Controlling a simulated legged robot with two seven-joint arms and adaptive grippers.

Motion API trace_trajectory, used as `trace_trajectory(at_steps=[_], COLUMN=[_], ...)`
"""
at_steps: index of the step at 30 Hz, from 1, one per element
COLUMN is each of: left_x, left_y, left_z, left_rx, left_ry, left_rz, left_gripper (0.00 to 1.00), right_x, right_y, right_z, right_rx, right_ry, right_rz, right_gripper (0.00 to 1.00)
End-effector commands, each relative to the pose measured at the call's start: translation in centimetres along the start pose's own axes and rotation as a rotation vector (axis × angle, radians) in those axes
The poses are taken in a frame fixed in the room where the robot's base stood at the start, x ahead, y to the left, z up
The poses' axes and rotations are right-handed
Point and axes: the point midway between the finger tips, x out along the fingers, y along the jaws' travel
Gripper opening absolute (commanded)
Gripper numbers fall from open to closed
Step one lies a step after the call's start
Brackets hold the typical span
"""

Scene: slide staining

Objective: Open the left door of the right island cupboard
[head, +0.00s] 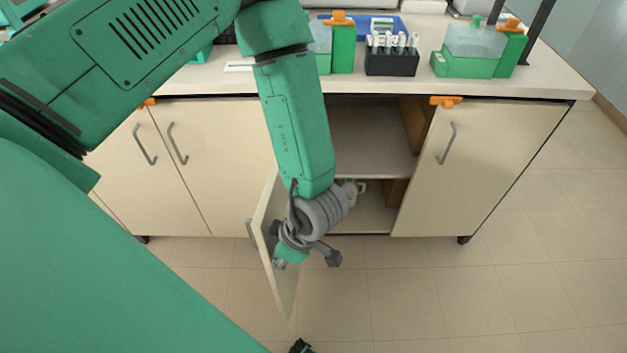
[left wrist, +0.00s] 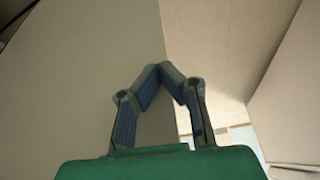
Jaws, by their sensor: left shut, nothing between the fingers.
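The left door (head: 272,245) of the right island cupboard stands swung out toward me, showing narrow in the head view. Its grey handle (head: 251,233) is on the outer face at left. Behind it the cupboard's inside and shelf (head: 370,143) are visible. My left gripper (head: 277,238) is on the inner side of this door, close to it; whether it touches cannot be told. In the left wrist view its fingers (left wrist: 160,72) meet at the tips, empty, before a pale panel (left wrist: 80,70). The cupboard's right door (head: 495,150) is closed.
The left cupboard's doors (head: 190,185) are closed. The countertop (head: 560,80) above holds a dark rack of tubes (head: 391,62), green-based containers (head: 470,65) and a blue tray. Orange pieces (head: 445,101) sit at the counter edge. The tiled floor (head: 420,300) in front is clear.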

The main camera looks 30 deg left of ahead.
Motion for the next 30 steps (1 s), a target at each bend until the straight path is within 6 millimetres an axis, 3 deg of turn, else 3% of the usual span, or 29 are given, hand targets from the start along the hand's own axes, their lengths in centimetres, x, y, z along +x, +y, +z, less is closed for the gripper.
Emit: trace_trajectory(at_steps=[3,9,30], left_x=[0.7,1.4,1.6], left_y=[-0.1,-0.1,0.1], left_z=[-1.9,-3.6,-4.0], left_rx=[-0.006,-0.007,-0.008], left_ry=[0.0,-0.001,0.0], left_rz=[-0.004,-0.002,-0.001], left_gripper=[0.0,0.0,0.0], right_x=[-0.6,-0.9,-1.3], right_y=[0.0,0.0,0.0], right_z=[0.0,0.0,-0.1], right_rx=[0.0,0.0,0.0], right_ry=[0.0,0.0,0.0], right_rz=[0.0,0.0,0.0], right_gripper=[0.34,0.34,0.34])
